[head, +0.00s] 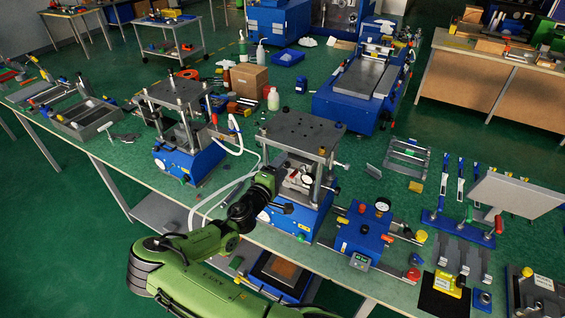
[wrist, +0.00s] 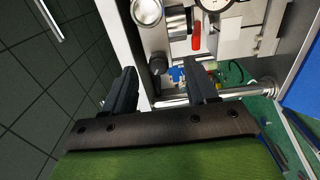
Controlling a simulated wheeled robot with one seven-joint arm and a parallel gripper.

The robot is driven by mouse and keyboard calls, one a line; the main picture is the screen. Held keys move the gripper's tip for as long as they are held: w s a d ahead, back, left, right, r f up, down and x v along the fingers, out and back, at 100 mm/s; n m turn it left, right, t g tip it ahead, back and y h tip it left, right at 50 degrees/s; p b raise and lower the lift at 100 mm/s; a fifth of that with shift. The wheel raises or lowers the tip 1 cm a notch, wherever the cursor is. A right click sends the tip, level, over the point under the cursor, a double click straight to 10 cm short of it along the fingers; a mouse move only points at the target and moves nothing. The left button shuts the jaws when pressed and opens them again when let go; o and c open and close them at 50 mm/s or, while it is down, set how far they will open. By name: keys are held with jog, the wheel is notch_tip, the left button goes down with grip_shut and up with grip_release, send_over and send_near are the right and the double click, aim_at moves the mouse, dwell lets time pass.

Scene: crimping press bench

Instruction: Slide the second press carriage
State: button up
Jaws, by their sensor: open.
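The second press (head: 313,215) is a blue base with metal posts and a thick grey top plate. Its carriage (head: 298,180) sits between the posts, a pale block with a round dial, partly hidden by my arm. My gripper (head: 280,172) is at the press's left front side, small and dark in the head view. In the wrist view my gripper (wrist: 163,88) is open, its two black fingers apart with nothing held. A black knob (wrist: 158,64) and a silver rod (wrist: 245,91) lie just beyond the fingertips. I cannot tell whether they touch.
Another similar press (head: 190,160) stands to the left, with white hoses between the two. A blue box with a gauge (head: 365,228) stands close on the right. A red part (wrist: 196,36) and a dial (wrist: 214,4) show beyond the fingers.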

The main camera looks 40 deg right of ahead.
jog(key=shift+w+d, duration=0.25)
jog(key=shift+d, duration=0.35)
grip_shut()
